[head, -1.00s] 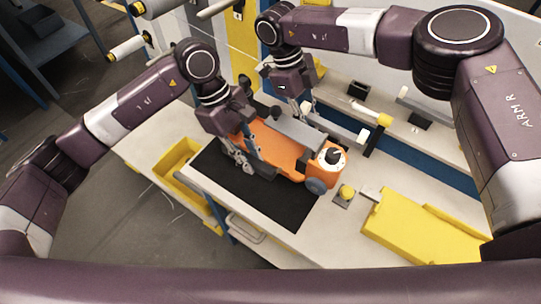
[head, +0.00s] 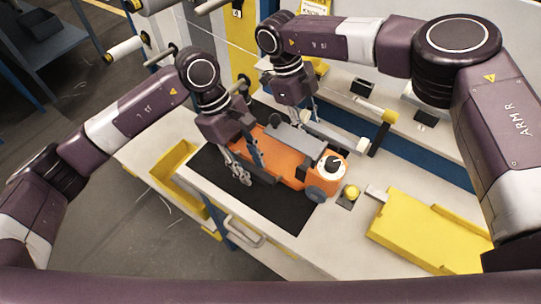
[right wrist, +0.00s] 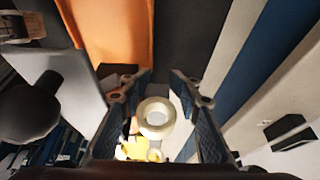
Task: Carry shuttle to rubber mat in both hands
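The shuttle is a long orange body (head: 278,163) with a grey top and a white end carrying a black knob. It lies over the far side of the black rubber mat (head: 270,208) on the bench. My left gripper (head: 248,164) is at the shuttle's left part, with fingers apart; one finger hangs on the near side. Whether it touches is unclear. My right gripper (right wrist: 160,108) is open on the shuttle's far side, with nothing gripped. The shuttle's orange side (right wrist: 115,30) shows at the upper left in the right wrist view.
A yellow bin (head: 178,160) hangs at the left edge. A yellow-ended bar (head: 378,118) stands behind the shuttle. The mat's near part is clear.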

